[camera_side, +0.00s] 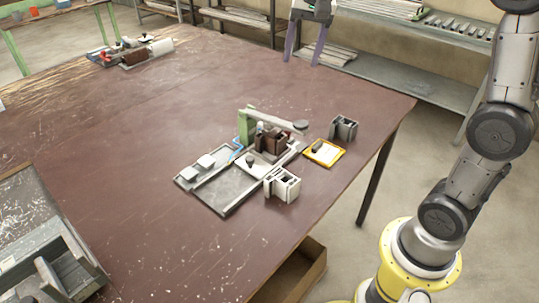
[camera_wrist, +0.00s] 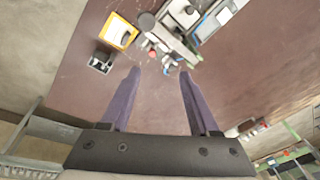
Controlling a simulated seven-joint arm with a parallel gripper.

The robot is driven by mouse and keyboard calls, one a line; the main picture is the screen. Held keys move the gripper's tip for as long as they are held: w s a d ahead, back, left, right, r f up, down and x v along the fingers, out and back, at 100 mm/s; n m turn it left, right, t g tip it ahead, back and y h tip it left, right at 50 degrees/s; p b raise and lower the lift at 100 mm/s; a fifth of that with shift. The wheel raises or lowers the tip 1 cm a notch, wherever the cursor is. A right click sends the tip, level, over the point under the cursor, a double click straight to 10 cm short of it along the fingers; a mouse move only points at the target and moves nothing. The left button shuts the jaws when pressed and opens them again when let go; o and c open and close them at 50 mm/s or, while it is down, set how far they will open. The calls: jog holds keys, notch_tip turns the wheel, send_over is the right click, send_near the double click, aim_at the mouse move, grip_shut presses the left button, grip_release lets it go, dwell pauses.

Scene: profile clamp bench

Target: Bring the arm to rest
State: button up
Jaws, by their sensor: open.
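My gripper (camera_side: 302,61) is high at the top of the side view, its two purple fingers pointing down and spread apart with nothing between them. In the wrist view its fingers (camera_wrist: 160,73) are also wide apart and empty. A clamp fixture with a grey base plate (camera_side: 232,190), a green post (camera_side: 243,127) and a brown block (camera_side: 270,140) stands on the bench, well below and apart from the gripper. The clamp fixture shows partly at the top of the wrist view (camera_wrist: 180,40), cut off by the frame edge.
A yellow-rimmed tray (camera_side: 334,162), a grey profile piece (camera_side: 343,129) and a white profile piece (camera_side: 283,186) are beside the fixture. Other items (camera_side: 132,52) lie at the bench's far left, and grey metal parts (camera_side: 45,260) at the near left. The brown bench top (camera_side: 130,130) is otherwise largely clear.

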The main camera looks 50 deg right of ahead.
jog(key=s+a+r+n+t, duration=0.1)
jog(key=s+a+r+n, duration=0.15)
jog(key=s, duration=0.45)
jog(key=s+a+f+n+t, duration=0.1)
jog(key=s+f+n, duration=0.3)
jog(key=s, duration=0.3)
jog(key=s+a+f+n+t, duration=0.1)
jog(key=s+a+f+n, duration=0.1)
jog(key=s+f+n, duration=0.2)
jog(key=s+f, duration=0.3)
jog(key=s, duration=0.1)
jog(key=shift+a+y, duration=0.3)
